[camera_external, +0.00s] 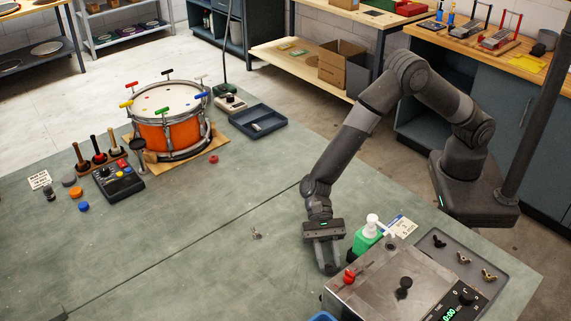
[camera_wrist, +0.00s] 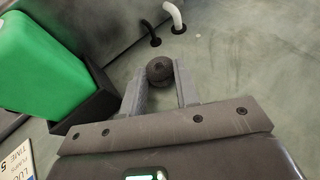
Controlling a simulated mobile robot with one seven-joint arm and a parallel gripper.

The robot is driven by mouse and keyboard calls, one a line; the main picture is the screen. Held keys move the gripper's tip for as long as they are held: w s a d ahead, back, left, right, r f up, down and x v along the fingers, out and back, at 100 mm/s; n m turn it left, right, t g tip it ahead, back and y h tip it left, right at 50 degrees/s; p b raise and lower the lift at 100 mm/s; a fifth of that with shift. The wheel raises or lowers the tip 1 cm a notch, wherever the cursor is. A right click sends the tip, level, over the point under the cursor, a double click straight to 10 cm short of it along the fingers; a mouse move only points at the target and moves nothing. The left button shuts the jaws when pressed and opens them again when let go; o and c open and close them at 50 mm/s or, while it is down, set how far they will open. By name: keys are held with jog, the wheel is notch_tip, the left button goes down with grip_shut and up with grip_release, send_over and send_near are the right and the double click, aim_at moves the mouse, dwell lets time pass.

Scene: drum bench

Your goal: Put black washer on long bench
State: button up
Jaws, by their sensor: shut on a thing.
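My gripper (camera_external: 327,266) points down at the front of the grey-green bench (camera_external: 200,240), beside the metal box. In the wrist view my gripper (camera_wrist: 160,80) is shut on a dark rounded piece (camera_wrist: 159,68), held between the two fingertips. It looks like the black washer, though its exact shape is partly hidden by the fingers. In the external view the black washer (camera_external: 331,269) is only a small dark spot at the fingertips. I cannot tell whether it touches the surface below.
A green pump bottle (camera_external: 366,238) stands close to my gripper; it fills the upper left of the wrist view (camera_wrist: 38,60). A metal box (camera_external: 375,290) with knobs is at front right. An orange drum (camera_external: 168,130) stands far left. The bench middle is mostly clear.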

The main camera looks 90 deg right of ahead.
jog(key=shift+f, duration=0.15)
jog(key=o, duration=1)
jog(key=shift+r, duration=0.2)
jog(key=v, duration=1.2)
jog(key=shift+d+f, duration=0.1)
